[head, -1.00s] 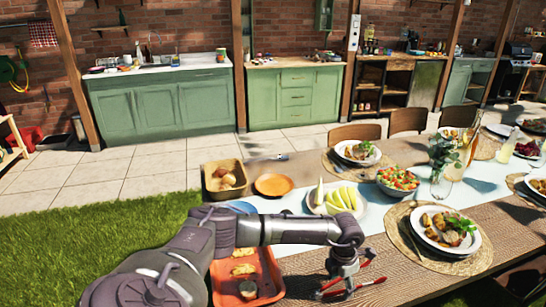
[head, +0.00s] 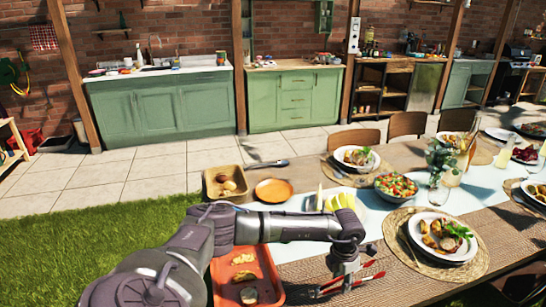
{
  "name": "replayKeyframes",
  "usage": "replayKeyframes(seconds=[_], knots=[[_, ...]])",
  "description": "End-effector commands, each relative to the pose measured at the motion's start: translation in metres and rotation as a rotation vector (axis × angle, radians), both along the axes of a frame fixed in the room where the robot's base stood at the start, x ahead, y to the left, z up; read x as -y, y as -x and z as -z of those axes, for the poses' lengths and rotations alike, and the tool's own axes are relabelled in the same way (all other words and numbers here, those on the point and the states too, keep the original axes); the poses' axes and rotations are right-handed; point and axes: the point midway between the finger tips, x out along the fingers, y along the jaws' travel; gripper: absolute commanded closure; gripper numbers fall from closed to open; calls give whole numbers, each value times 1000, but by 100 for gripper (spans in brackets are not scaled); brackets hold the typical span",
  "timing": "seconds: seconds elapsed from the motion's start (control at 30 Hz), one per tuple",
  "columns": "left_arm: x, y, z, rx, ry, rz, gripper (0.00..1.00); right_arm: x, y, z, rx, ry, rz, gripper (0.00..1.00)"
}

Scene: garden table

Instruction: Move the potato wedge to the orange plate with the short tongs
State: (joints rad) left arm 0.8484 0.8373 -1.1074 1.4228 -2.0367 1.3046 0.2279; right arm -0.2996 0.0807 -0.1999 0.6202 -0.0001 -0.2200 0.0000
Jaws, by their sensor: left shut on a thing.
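The orange plate (head: 273,191) lies empty on the table, behind my left arm. A red-orange tray (head: 265,262) sits on the table beside my left forearm, which hides part of it. Yellowish pieces that look like potato wedges (head: 243,276) lie in the tray. My left gripper (head: 345,278) points down over the wooden tabletop, right of the tray. The tongs' grip point is partly hidden by the fingers. My right gripper is not in view.
A tan basket (head: 213,194) with round food stands left of the orange plate. A plate of melon slices (head: 345,202) and a salad bowl (head: 396,188) stand behind my gripper. A dinner plate (head: 440,238) is to the right.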

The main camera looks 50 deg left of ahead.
Motion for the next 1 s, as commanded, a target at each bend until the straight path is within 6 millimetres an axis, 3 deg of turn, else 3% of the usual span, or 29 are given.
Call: replayKeyframes(seconds=[0.03, 0.43, 0.83, 1.0], knots=[[0, -1, -15, 2, 1, 0, 70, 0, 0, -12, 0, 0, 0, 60], [0, 0, -73, 2, 1, 1, 70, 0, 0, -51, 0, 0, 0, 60], [1, 0, -76, 1, 0, 10, 70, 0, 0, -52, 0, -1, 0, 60], [19, 7, -90, -2, 2, 220, 70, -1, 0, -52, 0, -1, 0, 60]])
